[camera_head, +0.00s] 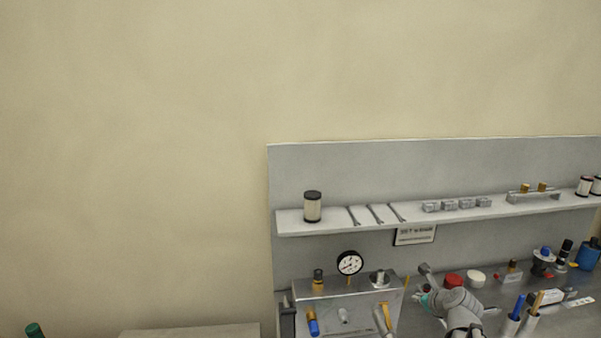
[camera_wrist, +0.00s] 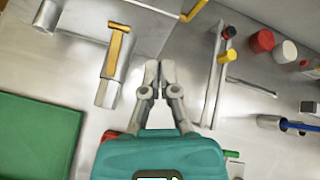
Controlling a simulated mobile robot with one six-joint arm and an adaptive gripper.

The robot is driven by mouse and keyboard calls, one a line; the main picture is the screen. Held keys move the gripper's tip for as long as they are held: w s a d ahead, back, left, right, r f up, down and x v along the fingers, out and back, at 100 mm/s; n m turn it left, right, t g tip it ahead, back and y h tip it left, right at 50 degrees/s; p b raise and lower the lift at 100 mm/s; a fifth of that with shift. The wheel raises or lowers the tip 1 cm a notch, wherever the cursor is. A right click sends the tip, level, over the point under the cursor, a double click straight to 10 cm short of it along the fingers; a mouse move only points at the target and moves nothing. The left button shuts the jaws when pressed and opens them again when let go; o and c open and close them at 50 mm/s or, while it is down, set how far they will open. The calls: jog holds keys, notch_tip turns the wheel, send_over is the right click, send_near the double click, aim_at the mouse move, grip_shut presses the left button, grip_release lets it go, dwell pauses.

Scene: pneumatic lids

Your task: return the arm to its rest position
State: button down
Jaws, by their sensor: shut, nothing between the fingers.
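In the head view my grey arm (camera_head: 460,308) shows at the bottom right, in front of the bench; the fingertips are not clear there.
A yellow-handled valve (camera_wrist: 118,50) is left of my fingers; a bar with a yellow tip (camera_wrist: 224,57) is right. A green mat (camera_wrist: 38,135) lies at left. The head view shows a shelf (camera_head: 330,226), a gauge (camera_head: 350,262), a red cap (camera_head: 453,280) and a white cap (camera_head: 476,279).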

jog(key=s+a+f+n+g+b, duration=0.1)
jog(key=s+a+f+n+g, duration=0.2)
jog(key=a+n, duration=0.3)
jog(key=s+a+f+n+g+h+b, duration=0.1)
jog(key=s+a+f+n+g, duration=0.3)
jog(key=n, duration=1)
jog(key=s+a+f+n+g+h+b, duration=0.1)
jog(key=s+a+f+n, duration=0.4)
jog(key=n, duration=0.5)
jog(key=s+a+g+b, duration=0.1)
jog(key=s+a+g, duration=0.1)
jog(key=shift+a, duration=0.4)
